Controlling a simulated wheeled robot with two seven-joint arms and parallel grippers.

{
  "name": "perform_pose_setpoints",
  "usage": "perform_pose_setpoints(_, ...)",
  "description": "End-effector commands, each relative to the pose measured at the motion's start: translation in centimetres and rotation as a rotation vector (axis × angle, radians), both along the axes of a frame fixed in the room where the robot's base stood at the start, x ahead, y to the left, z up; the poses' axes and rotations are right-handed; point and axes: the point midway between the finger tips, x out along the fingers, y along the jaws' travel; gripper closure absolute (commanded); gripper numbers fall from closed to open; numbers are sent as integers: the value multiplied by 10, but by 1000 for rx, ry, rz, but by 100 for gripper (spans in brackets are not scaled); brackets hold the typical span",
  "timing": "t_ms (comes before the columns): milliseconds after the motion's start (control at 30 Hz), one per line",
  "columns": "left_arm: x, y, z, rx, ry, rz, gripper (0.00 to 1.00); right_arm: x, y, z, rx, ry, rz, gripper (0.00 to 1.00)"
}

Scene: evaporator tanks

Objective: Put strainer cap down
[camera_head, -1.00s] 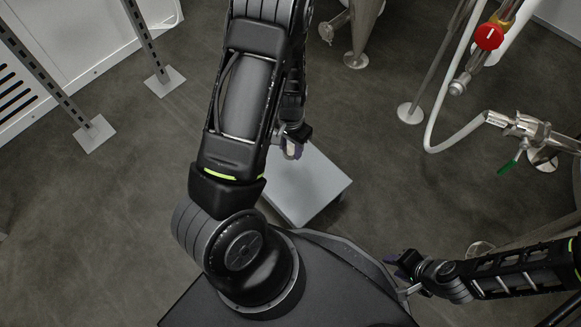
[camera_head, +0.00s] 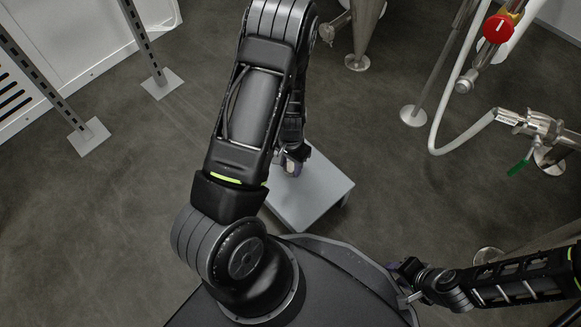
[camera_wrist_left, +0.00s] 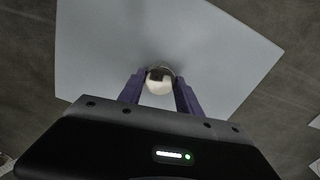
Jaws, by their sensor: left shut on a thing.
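The strainer cap (camera_wrist_left: 159,80) shows in the left wrist view as a small, shiny, rounded metal piece between two purple fingers. My left gripper (camera_wrist_left: 160,88) is shut on it. In the head view my left gripper (camera_head: 291,164) is over the far left part of a low grey platform (camera_head: 318,190), partly hidden by my forearm. The platform's pale flat top (camera_wrist_left: 220,50) fills most of the wrist view behind the cap. I cannot tell whether the cap touches it. My right gripper (camera_head: 406,284) is low at the right, away from the platform; its fingers are too small to judge.
A pipe with a red knob (camera_head: 497,28) and a green-handled valve (camera_head: 520,166) stand at the right. Steel legs with round feet (camera_head: 413,116) stand behind. Slotted posts on square plates (camera_head: 89,136) are at the left. The platform top looks otherwise clear.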

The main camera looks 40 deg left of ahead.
Motion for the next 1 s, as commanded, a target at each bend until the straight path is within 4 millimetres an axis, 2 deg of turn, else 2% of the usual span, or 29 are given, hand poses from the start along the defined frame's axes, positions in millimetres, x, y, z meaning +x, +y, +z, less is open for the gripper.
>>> perform_pose_setpoints(33, 1, 0, -5, 0, -1, 1, 100, 1, 0, -3, 1, -1, 0, 64)
perform_pose_setpoints(367, 1, 0, -6, 0, -2, -1, 100, 1, 0, -3, 1, -1, 0, 64)
perform_pose_setpoints(400, 1, 0, -5, 0, -2, -1, 57, 1, 0, -2, 1, -1, 0, 64)
perform_pose_setpoints(633, 1, 0, -5, 0, -1, -1, 38, 1, 0, -2, 1, -1, 0, 64)
perform_pose_setpoints(1000, 1, 0, 1, 0, -2, -1, 38, 0, 0, 2, 1, 0, 0, 64)
